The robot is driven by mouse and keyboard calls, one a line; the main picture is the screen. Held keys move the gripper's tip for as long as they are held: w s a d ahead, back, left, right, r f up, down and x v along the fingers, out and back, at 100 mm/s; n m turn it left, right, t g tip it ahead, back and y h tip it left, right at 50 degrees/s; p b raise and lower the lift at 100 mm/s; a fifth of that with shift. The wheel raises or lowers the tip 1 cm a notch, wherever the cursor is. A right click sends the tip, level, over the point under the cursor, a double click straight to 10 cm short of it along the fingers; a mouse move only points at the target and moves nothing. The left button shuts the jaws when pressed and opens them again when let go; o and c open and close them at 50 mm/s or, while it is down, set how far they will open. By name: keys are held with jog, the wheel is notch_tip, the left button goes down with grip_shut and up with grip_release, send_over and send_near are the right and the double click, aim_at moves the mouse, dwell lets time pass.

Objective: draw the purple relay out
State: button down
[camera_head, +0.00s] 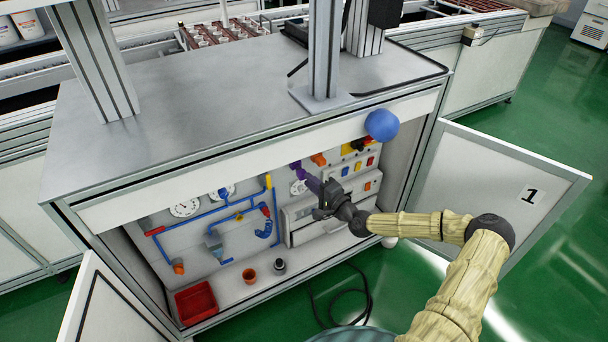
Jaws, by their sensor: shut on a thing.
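My gripper (321,195) reaches into the open cabinet from the right and is shut on the purple relay (313,184). The relay shows as a purple piece just beyond the jaws, in front of the back panel, and its lower part is hidden by the gripper. Another purple part (296,167) shows just up and left of it, near a round gauge. I cannot tell whether the relay is still seated or clear of its socket.
Orange, yellow and red parts (319,159) sit close by on the panel. Blue pipes (233,211) and gauges fill the left. A red tray (196,302), an orange pot (249,276) and a dark pot (279,267) stand on the cabinet floor. The right door (490,190) stands open.

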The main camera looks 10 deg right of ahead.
jog(key=shift+s, duration=0.15)
jog(key=shift+v, duration=1.25)
jog(key=shift+s+a, duration=0.1)
jog(key=shift+a, duration=0.05)
jog(key=shift+a, duration=0.1)
